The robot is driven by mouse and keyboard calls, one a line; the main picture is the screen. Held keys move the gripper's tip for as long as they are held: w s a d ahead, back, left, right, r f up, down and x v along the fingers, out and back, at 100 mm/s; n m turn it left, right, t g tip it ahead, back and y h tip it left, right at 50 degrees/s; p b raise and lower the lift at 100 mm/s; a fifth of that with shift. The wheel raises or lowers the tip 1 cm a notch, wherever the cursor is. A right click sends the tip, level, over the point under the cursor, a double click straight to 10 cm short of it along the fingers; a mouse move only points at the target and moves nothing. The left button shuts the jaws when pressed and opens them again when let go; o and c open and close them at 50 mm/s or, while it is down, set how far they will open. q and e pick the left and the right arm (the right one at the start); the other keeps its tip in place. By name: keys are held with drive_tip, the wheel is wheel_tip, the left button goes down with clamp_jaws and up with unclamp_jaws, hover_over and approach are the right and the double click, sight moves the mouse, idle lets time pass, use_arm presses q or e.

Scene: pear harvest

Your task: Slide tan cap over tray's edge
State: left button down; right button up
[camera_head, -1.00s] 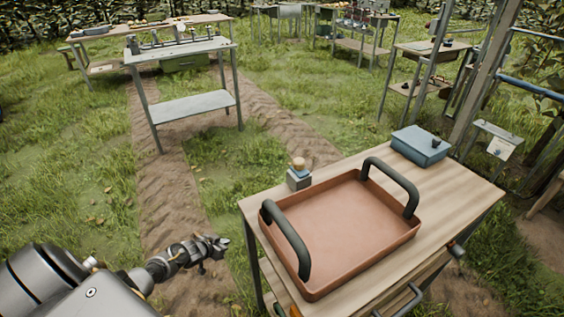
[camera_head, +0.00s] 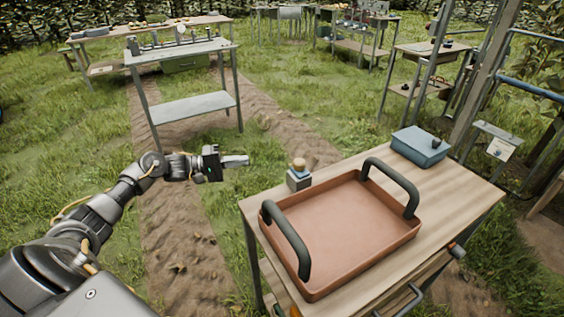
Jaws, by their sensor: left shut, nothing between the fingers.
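A small tan cap (camera_head: 299,163) sits on top of a small grey-blue block (camera_head: 299,181) at the table's back left corner, just behind the tray. The orange-brown tray (camera_head: 345,232) lies on the wooden table, with a dark arched handle at its left and right sides. The tray looks empty. My left gripper (camera_head: 246,160) is shut and empty, in the air left of the cap, with its fingers pointing right toward it. A gap shows between fingertips and cap. My right gripper is not in view.
A blue box (camera_head: 420,146) stands on the wooden table (camera_head: 455,191) at its back right. Bare tabletop lies right of the tray. A grey metal table (camera_head: 185,49) stands farther back on the grass, with other workbenches behind.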

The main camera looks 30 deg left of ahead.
sight(296, 166)
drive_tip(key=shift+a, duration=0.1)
